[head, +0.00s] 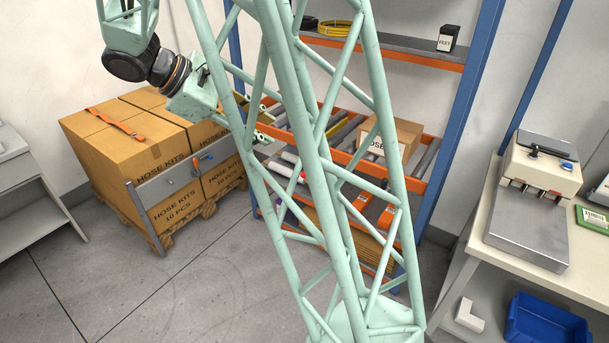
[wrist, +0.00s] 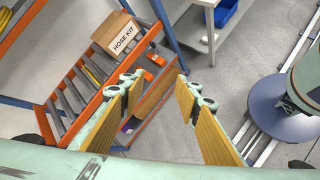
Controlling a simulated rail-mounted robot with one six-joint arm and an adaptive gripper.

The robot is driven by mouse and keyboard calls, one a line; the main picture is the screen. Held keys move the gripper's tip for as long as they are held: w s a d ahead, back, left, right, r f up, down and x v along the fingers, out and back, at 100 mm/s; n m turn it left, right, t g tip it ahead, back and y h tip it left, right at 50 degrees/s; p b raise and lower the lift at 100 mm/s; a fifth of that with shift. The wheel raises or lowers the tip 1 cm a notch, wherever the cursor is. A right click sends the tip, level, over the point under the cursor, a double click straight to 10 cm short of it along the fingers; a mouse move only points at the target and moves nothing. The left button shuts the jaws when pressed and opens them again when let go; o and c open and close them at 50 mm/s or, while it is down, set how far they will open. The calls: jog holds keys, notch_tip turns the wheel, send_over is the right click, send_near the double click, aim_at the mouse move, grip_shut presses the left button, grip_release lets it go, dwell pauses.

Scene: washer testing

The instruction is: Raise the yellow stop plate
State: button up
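A narrow yellow piece, which looks like the yellow stop plate (head: 337,126), lies among the rollers of the sloped orange-edged rack. My lattice column partly hides it in the head view. A yellow strip (wrist: 93,76) also shows on the rollers in the wrist view. My gripper (head: 268,118) is in front of the rack's left side in the head view, partly behind my column. In the wrist view my gripper (wrist: 157,84) has its two fingers wide apart with nothing between them. It is apart from the yellow strip, which lies left of the fingers.
A hose kit box (head: 392,137) stands on the rollers, with orange items (head: 362,200) below it. Stacked cartons (head: 150,150) on a pallet stand left of the rack. A bench with a press-like machine (head: 535,200) is at the right. Floor (head: 180,290) in front is clear.

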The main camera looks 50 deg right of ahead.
jog(key=w+d+f+n+h+p, duration=0.1)
jog(key=w+d+f+n+h, duration=0.2)
jog(key=w+d+f, duration=0.6)
jog(key=w+d+f+n+h, duration=0.35)
jog(key=w+d+f, duration=0.25)
jog(key=d+f, duration=0.6)
jog(key=w+d+f+n+t+h, duration=0.1)
jog(key=d+f+n, duration=0.2)
jog(key=f, duration=0.7)
jog(key=w+d+f+n+t+h, duration=0.1)
jog(key=d+f+n+t, duration=0.1)
jog(key=f, duration=0.8)
jog(key=w+d+f+n+t+h+p, duration=0.1)
jog(key=d+f+n, duration=0.3)
jog(key=f, duration=0.6)
jog(key=shift+w+d+f+t, duration=0.2)
jog(key=shift+w+t, duration=0.1)
jog(key=shift+d, duration=0.1)
jog(key=shift+w+d+b, duration=0.1)
jog(key=shift+d+b, duration=0.7)
jog(key=shift+d, duration=6)
jog(key=shift+c, duration=0.4)
